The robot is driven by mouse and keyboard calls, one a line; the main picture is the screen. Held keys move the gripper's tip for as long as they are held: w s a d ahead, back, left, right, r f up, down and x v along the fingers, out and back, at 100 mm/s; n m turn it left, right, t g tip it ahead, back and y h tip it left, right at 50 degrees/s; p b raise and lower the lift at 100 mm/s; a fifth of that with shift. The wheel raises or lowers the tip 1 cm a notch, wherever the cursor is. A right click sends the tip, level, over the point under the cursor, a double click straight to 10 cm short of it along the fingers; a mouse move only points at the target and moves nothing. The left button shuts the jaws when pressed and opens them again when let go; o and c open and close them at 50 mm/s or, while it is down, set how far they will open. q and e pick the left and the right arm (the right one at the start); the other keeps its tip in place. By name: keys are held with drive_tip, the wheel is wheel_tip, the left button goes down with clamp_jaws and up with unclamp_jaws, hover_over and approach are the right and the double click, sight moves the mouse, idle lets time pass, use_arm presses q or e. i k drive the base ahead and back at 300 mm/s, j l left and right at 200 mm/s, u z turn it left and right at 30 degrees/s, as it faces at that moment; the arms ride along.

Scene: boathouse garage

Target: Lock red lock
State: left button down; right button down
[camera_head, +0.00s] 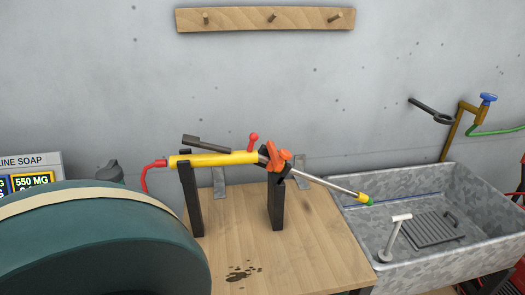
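A yellow pressure-washer-like wand (215,159) lies across two black upright supports (276,203) on a wooden table. A small red knob on a short stem (253,141), which may be the red lock, stands up from the wand's top near its right end. Orange-red parts (273,157) sit at the joint with the silver tube, which slopes down to the right to a green and yellow tip. A dark lever (205,144) sticks up at the back left of the wand. A red hose end (152,168) curves down at its left. Neither of my grippers is in view.
The wooden table (245,255) has dark spots near its front and is otherwise mostly clear. A grey metal sink (335,208) stands at right, below a blue-handled tap (488,98). A large teal rounded object (110,250) blocks the lower left. A peg rack (265,19) hangs above.

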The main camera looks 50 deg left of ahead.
sight(254, 137)
drive_tip(key=u, duration=1.55)
